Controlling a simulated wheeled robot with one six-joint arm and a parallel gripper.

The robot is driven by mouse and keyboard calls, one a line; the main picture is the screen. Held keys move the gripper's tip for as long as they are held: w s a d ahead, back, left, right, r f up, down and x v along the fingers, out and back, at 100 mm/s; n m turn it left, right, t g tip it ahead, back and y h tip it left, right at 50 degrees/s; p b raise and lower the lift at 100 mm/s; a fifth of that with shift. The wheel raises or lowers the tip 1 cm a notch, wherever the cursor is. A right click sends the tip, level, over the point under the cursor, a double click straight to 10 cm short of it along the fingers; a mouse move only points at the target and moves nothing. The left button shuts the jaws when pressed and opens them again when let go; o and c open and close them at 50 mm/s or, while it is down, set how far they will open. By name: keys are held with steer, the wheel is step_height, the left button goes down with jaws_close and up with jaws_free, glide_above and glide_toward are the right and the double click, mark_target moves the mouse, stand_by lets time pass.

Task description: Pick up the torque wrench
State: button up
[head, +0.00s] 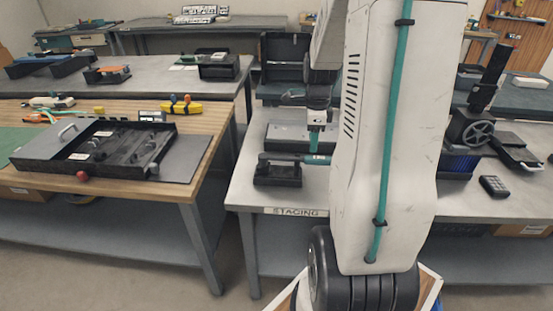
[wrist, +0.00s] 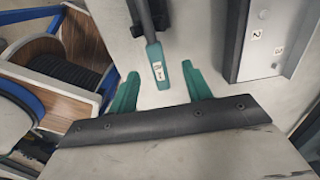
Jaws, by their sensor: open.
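The torque wrench appears to be the dark tool with a teal handle end (head: 317,159), lying across a black cradle (head: 278,177) on the staging table. In the wrist view its teal end (wrist: 156,60) carries a small white label, and its dark shaft runs up out of the picture. My gripper (head: 315,146) points down just above the teal end. In the wrist view my gripper (wrist: 160,72) is open, its two teal fingers apart on either side of the handle end, with clear gaps. Contact is not visible.
A long grey box (head: 290,134) lies behind the wrench; its numbered edge (wrist: 262,45) shows at right in the wrist view. A black tray (head: 45,158) sits on the wooden bench at left. A handwheel stand (head: 477,132) and a keypad (head: 494,186) are at right.

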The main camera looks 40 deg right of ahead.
mark_target(312, 157)
steer(key=f, duration=0.7)
steer(key=shift+s+a+f, duration=0.2)
steer(key=shift+s, duration=0.05)
jaws_close()
